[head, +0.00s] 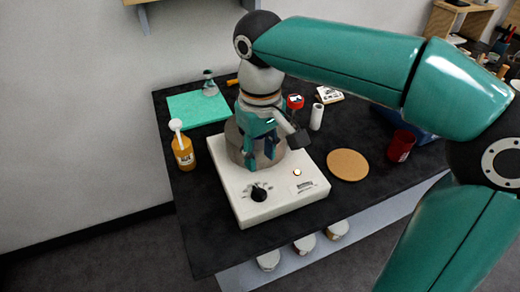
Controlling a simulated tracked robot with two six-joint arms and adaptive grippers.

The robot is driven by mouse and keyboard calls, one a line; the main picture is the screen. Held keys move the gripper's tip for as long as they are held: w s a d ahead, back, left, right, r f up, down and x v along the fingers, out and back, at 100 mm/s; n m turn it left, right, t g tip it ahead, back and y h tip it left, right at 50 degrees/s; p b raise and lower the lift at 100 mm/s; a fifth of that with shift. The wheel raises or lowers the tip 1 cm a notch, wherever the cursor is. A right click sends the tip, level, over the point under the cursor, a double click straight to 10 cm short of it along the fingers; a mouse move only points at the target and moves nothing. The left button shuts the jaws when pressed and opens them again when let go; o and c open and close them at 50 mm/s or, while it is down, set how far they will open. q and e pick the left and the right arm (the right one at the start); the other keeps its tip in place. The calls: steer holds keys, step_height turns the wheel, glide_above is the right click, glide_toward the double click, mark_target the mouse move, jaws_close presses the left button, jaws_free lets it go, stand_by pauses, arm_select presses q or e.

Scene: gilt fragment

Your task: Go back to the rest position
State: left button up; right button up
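My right arm comes in from the right and arches over the table. My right gripper (273,146) points down in front of and over the grey rounded top (236,142) of a white-based device (290,193). Its fingers look spread apart, with a dark fingertip out to the right. I see nothing held between them, though the gripper hides part of the device's top. I cannot tell whether the gripper touches the device. The base has a black knob and a lit orange lamp. My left gripper is not in view.
The black table (190,220) also holds an orange bottle (184,152), a teal mat (195,110), a small flask (209,86), a white cylinder (317,117), a cork disc (347,165) and a red cup (401,146). A blue container stands behind my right arm. Several jars sit below the front edge.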

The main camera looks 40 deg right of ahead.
steer(key=shift+r, duration=0.3)
